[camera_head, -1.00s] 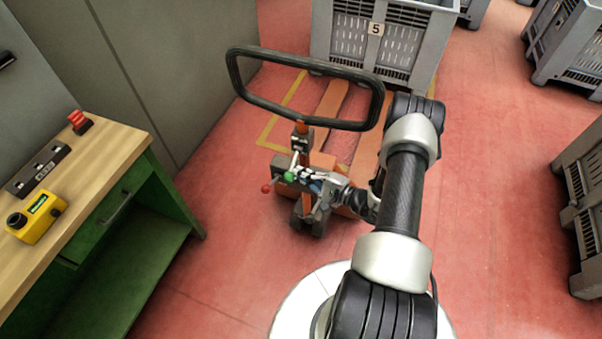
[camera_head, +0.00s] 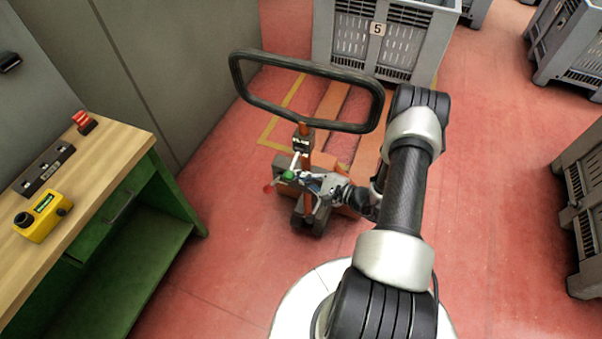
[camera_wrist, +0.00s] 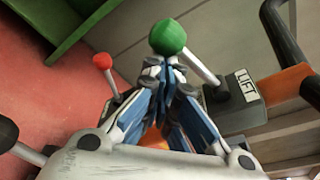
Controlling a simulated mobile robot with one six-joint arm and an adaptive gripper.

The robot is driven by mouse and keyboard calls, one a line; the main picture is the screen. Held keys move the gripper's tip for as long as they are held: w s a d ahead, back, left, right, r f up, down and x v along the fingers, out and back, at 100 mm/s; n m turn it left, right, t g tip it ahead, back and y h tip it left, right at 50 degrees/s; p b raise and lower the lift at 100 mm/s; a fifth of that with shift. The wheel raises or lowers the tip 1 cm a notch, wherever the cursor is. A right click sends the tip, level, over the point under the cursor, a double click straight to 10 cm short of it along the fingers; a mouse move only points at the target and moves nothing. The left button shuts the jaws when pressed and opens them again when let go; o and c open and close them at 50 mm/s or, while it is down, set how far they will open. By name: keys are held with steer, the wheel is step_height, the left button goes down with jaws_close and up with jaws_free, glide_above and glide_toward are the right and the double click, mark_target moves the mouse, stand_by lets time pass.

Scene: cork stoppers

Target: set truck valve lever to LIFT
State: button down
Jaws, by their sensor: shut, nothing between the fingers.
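The pallet truck has an orange body and a black loop handle (camera_head: 306,66). In the wrist view, a lever with a green ball (camera_wrist: 168,37) on a pale rod runs to a dark block with a LIFT label (camera_wrist: 242,86). The green ball (camera_head: 288,175) also shows in the head view. A second, red ball (camera_wrist: 102,60) on a thin rod is to its left. My gripper (camera_wrist: 164,68) is shut and empty, with its fingertips just below the green ball in the picture. I cannot tell whether they touch it.
A green bench (camera_head: 118,148) with a wooden top stands at left, holding a yellow control box (camera_head: 42,216) and a red switch (camera_head: 83,122). A grey crate (camera_head: 388,45) marked 5 is behind the truck. More crates (camera_head: 585,190) line the right. Red floor is open between.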

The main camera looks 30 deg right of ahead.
steer(key=shift+s+a+r+m+g+y+p, duration=0.25)
steer(key=shift+r+m+p, duration=0.2)
steer(key=shift+r+m, duration=0.5)
steer(key=shift+a+r+m+g+y+p, duration=0.15)
steer(key=shift+r+m+g+p, duration=0.25)
steer(key=shift+r+m, duration=0.45)
steer(key=shift+s+a+r+m+g+y+p, duration=0.2)
steer(key=shift+r+m+p, duration=0.3)
steer(key=shift+r+m, duration=0.45)
steer(key=shift+f, duration=0.1)
step_height(320, 180, down, 4)
steer(key=b, duration=0.4)
steer(key=p+v, duration=0.2)
steer(key=v, duration=0.7)
steer(key=shift+d, duration=0.45)
steer(key=shift+r, duration=0.25)
